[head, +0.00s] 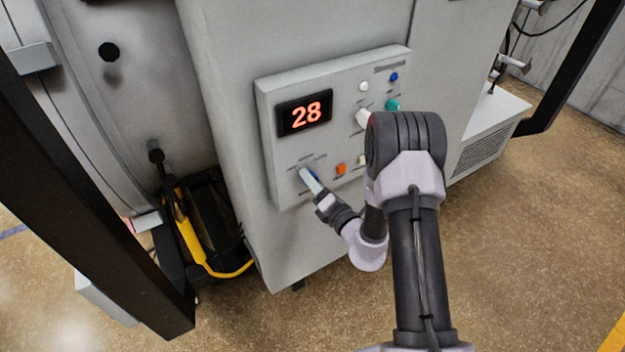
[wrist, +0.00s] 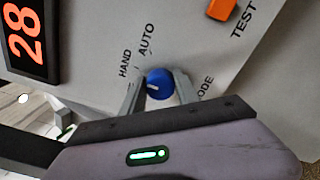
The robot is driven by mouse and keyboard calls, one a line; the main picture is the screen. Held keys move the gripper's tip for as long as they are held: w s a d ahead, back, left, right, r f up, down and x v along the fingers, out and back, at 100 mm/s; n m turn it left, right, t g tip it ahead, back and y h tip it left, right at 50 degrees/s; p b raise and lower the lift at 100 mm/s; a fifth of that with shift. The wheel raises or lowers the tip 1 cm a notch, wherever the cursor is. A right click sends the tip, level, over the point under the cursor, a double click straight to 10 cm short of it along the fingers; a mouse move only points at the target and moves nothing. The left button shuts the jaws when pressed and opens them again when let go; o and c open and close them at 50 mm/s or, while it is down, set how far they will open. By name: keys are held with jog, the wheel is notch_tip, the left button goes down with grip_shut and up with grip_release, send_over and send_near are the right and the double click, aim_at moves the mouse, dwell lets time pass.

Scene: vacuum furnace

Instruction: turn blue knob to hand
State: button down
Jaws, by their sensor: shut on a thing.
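The blue knob (wrist: 158,82) is on the panel, beside printed labels HAND and AUTO. A short white mark shows on its face; I cannot tell exactly which label it points to. In the head view only a bit of the blue knob (head: 316,175) shows at the panel's lower left, the rest hidden by my fingers. My gripper (wrist: 158,92) is shut on the knob, one finger on each side of it. In the head view my gripper (head: 309,178) reaches the panel from the lower right.
The control panel (head: 350,75) has a red display (head: 305,114) reading 28, an orange button (head: 341,169), a green knob (head: 392,104) and a small blue button (head: 394,77). Dark frame posts stand at both sides.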

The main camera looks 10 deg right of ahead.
jog(key=c, duration=0.9)
grip_release()
jog(key=b+v, duration=0.1)
jog(key=v, duration=1.6)
jog(key=shift+s+b, duration=0.2)
jog(key=shift+b, duration=0.1)
